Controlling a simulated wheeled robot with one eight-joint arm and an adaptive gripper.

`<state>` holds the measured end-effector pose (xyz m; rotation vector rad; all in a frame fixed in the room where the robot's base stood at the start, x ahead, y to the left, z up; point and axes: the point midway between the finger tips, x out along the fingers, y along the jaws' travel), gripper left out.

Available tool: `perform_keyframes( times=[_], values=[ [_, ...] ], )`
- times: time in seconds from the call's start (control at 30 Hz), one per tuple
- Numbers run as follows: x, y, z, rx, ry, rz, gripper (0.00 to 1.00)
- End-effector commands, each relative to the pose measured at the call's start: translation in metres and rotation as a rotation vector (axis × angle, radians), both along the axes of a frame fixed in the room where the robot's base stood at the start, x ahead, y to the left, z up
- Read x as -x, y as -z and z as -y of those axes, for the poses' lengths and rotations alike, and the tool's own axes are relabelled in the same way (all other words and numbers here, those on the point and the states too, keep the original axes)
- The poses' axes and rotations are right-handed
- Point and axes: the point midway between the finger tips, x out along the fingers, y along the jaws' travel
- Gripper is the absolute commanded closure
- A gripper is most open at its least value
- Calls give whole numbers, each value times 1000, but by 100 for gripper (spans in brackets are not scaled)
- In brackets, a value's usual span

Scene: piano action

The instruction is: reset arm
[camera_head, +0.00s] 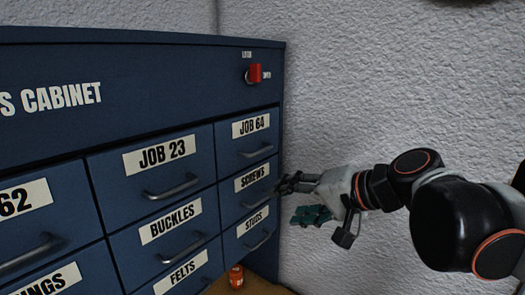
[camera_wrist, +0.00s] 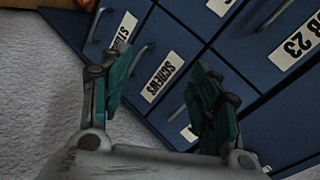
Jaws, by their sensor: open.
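My gripper (camera_head: 299,200) is at the right side of the blue cabinet (camera_head: 60,110), near the SCREWS drawer (camera_head: 248,190). Its fingers stand apart with nothing between them. In the wrist view, the two teal-padded fingers of my gripper (camera_wrist: 160,88) frame the SCREWS label (camera_wrist: 159,77). The SCREWS handle (camera_wrist: 141,59) shows close to the left finger; I cannot tell whether they touch. The drawers in view look closed.
A red knob (camera_head: 254,74) sits at the cabinet's upper right. JOB 64 (camera_head: 251,125) is above SCREWS and STUDS (camera_head: 252,222) below. White textured wall (camera_head: 400,80) lies right of the cabinet.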

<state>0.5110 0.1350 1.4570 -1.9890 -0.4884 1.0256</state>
Motion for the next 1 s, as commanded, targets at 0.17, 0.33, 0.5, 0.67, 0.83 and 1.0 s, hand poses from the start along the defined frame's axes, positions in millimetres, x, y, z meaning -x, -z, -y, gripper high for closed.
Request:
perform_keyframes(
  times=[0.17, 0.33, 0.5, 0.67, 0.83, 1.0],
  values=[
    [51, 119, 28, 277, -10, -9, 43],
    [93, 212, 66, 545, -19, -9, 43],
    [125, 283, 105, 776, -28, -4, 43],
    [141, 315, 128, 906, -32, 0, 43],
    [145, 321, 134, 945, -33, 2, 43],
    [145, 321, 134, 945, -33, 2, 43]
  ],
)
